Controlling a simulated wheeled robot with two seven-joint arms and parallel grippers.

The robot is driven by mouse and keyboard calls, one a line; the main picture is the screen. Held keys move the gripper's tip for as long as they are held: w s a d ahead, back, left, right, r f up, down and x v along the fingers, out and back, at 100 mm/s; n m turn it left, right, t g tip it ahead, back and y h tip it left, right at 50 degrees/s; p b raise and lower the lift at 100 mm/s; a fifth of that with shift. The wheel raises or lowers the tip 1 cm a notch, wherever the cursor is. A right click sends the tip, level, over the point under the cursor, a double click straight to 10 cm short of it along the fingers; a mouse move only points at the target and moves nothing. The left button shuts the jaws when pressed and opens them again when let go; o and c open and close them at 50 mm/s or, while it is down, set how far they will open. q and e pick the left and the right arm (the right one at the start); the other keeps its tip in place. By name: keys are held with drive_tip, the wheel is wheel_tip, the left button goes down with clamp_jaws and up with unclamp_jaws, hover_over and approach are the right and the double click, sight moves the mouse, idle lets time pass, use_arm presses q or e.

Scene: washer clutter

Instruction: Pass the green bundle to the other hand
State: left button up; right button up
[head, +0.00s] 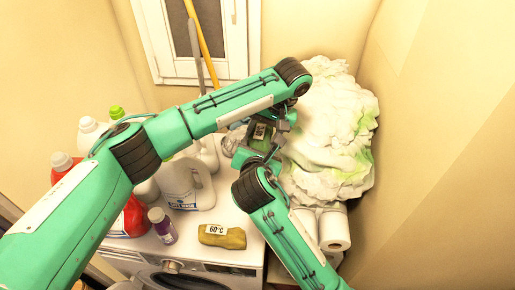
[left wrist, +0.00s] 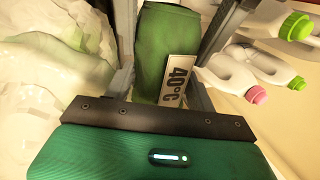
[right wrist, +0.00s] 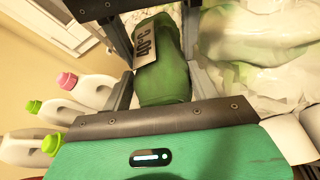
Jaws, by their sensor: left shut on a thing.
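The green bundle (head: 262,142), a rolled cloth with a white "40°C" label, is held up in front of the white heap. My left gripper (head: 276,122) is shut on it; in the left wrist view the bundle (left wrist: 160,45) sits between the fingers with its label to the right. My right gripper (head: 263,160) is at the bundle's nearer end. In the right wrist view the bundle (right wrist: 165,75) lies between the right fingers, which look open around it. Exact finger contact on the right is hard to see.
A big white-green heap (head: 330,130) stands right, above paper rolls (head: 335,230). A window (head: 195,40) is behind.

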drive_tip(key=c, duration=0.5)
use_arm(q)
drive_tip(key=o, duration=1.1)
